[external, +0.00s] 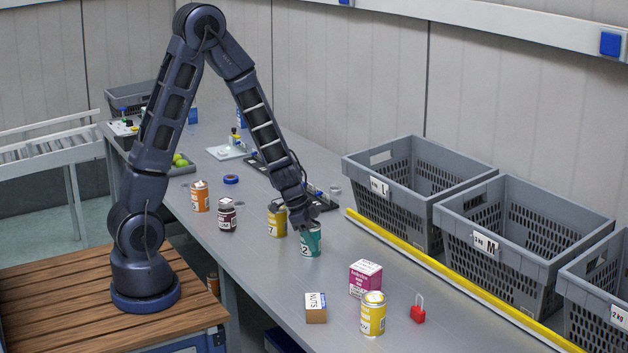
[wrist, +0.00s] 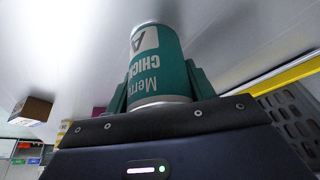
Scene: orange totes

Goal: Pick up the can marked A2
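A teal can (external: 311,240) with a white label stands upright on the grey table, directly under my gripper (external: 301,217). In the external view its label shows a "2"; the rest of the mark is hard to read. In the wrist view the teal can (wrist: 158,68) shows a large "A" and the words "Merry" and "CHIC...", upside down. My gripper's fingers (wrist: 158,88) lie along both sides of the can, with no clear gap on either side. The can appears to rest on the table.
A yellow can (external: 277,221) stands close to the left, with a dark jar (external: 227,216) and an orange can (external: 200,197) beyond. A pink box (external: 365,278), a small brown box (external: 316,308), another yellow can (external: 373,314) and a red padlock (external: 418,313) are nearer. Grey crates (external: 392,203) line the right.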

